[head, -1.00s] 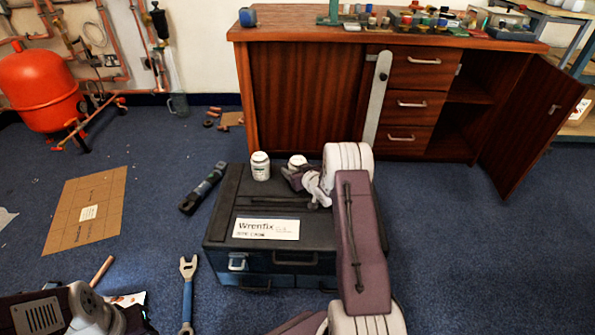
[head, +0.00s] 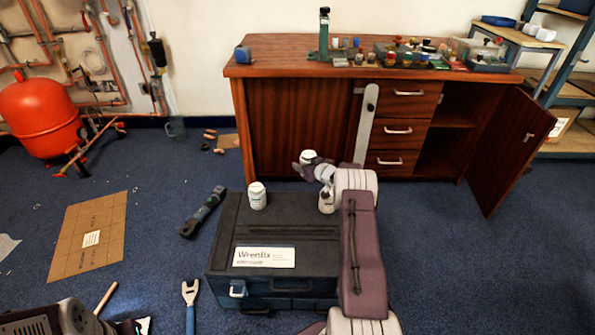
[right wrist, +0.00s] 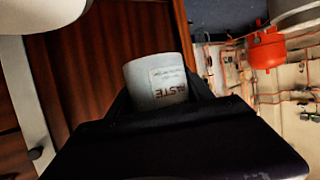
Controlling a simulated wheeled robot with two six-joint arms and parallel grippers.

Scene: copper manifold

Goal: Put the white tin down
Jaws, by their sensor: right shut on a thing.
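My right gripper (head: 310,169) is shut on a white tin (head: 308,156). In the head view it holds the tin up past the far edge of the dark toolbox (head: 240,230). The right wrist view shows this tin (right wrist: 157,82) between the fingers, its label partly reading "STE". A second white tin (head: 257,196) stands upright on the toolbox lid at the left. A third white labelled container (head: 326,203) shows at the lid's far right, partly hidden by my right wrist. My left gripper (head: 132,326) is at the bottom left, cut off by the frame edge.
A wooden cabinet (head: 290,135) stands behind, its right door (head: 515,150) open and its top cluttered on the right. A dark tool (head: 203,212) and a blue-handled wrench (head: 190,305) lie left of the toolbox. Much of the lid's middle is clear. Blue carpet is free at right.

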